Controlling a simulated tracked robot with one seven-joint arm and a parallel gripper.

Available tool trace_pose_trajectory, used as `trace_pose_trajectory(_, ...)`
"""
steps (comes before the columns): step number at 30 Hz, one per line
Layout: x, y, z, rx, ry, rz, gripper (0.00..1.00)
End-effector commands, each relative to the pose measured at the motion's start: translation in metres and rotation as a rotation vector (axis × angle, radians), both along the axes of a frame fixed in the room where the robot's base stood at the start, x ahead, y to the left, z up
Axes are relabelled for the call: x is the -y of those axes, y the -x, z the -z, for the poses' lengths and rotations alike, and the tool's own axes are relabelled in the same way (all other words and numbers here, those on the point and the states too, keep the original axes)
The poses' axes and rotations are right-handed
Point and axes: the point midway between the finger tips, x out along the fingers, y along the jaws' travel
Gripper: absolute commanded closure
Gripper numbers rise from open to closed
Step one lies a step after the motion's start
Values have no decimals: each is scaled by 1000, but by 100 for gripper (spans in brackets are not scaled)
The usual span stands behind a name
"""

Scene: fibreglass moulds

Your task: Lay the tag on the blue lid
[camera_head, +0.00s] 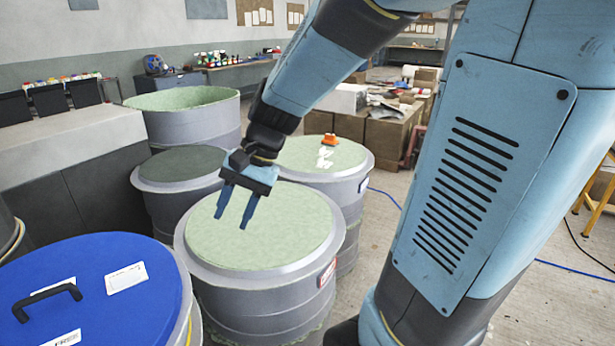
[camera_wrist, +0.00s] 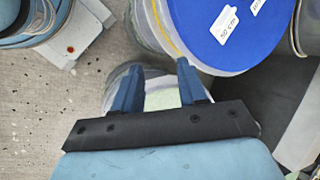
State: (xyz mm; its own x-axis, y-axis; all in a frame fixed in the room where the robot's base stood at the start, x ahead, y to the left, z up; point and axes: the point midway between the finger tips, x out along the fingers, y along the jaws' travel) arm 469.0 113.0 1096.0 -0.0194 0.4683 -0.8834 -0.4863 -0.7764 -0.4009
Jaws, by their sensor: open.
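The blue lid (camera_head: 95,250) is at the lower left of the head view, with a black handle and white labels on it. It also shows at the top right of the wrist view (camera_wrist: 265,38), with two white labels. My gripper (camera_head: 235,213) is open above the pale green top of the middle drum, to the right of the lid. In the wrist view its fingers (camera_wrist: 158,65) stand apart with nothing seen between them. I cannot tell which white piece is the tag: one label (camera_head: 126,278) lies flat on the lid, and small white pieces (camera_head: 324,157) lie on a farther drum.
The middle drum (camera_head: 280,222) has a bare green top under my gripper. An orange object (camera_head: 330,139) sits on the farther drum (camera_head: 350,163). Another grey drum (camera_head: 180,165) and a tall open one (camera_head: 185,100) stand behind. Blue cable crosses the floor at right.

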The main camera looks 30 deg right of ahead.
Motion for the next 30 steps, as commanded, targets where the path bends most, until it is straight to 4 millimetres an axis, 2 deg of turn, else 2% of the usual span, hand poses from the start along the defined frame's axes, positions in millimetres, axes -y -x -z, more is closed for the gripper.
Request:
trace_pose_trajectory(12, 72, 50, -50, 409, 351, -243, 58)
trace_pose_trajectory(18, 101, 69, -70, 550, 506, -327, 58)
trace_pose_trajectory(24, 112, 78, -78, 611, 581, -366, 58)
trace_pose_trajectory(30, 113, 78, -79, 615, 589, -371, 58)
